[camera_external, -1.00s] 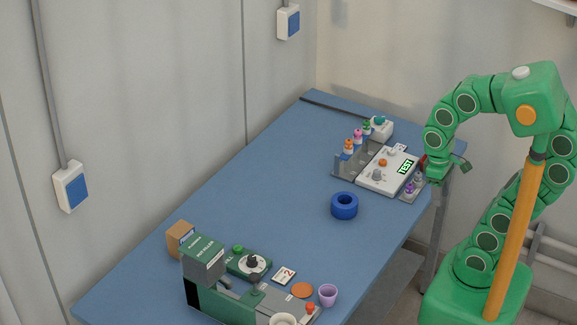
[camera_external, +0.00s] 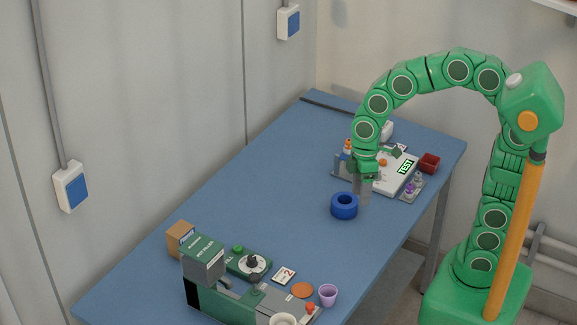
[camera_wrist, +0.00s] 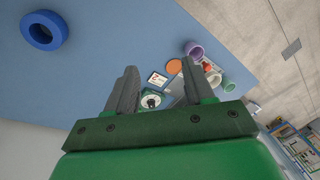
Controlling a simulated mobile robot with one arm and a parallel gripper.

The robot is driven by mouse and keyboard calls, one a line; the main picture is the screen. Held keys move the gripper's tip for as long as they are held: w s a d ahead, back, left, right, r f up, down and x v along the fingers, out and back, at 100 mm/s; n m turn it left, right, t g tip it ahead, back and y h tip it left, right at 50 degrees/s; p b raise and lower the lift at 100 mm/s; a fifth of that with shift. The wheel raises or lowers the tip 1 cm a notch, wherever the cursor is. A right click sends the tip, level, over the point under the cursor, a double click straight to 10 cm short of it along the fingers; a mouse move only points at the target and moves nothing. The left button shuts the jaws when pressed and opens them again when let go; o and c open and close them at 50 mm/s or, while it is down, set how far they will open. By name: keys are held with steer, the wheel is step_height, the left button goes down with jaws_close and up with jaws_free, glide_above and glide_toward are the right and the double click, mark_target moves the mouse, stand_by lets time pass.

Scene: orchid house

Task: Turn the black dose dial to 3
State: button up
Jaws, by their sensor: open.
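The black dose dial (camera_external: 253,262) sits on a pale round plate on the green FILL panel (camera_external: 238,258) at the near end of the blue table. In the wrist view the dial (camera_wrist: 152,101) shows small, between my fingers and well beyond them. Its setting is too small to read. My gripper (camera_external: 362,197) points down just behind the blue ring, far from the dial. In the wrist view my gripper (camera_wrist: 160,66) is open with nothing between its fingers.
A card with a 2 (camera_external: 284,276), an orange disc (camera_external: 302,289) and a purple cup (camera_external: 328,295) stand right of the dial. A grey-green box (camera_external: 204,258) stands left. The blue ring (camera_external: 344,206) is beside my gripper. The middle of the table is clear.

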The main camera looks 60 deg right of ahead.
steer(key=w+a+f+n+y, duration=0.1)
steer(key=w+a+f+n, duration=0.15)
steer(key=w+a, duration=0.35)
steer(key=w+a+f+n+y, duration=0.1)
steer(key=w+a+f+n, duration=0.15)
steer(key=w, duration=0.45)
steer(key=n, duration=0.4)
glide_toward(250, 261)
steer(key=f, duration=0.1)
steer(key=shift+t, duration=0.4)
steer(key=shift+s+x, duration=0.15)
steer(key=shift+x, duration=1.75)
steer(key=shift+s+x, duration=0.2)
steer(key=shift+x, duration=1.7)
steer(key=shift+a, duration=0.1)
steer(key=shift+c, duration=0.5)
jaws_close()
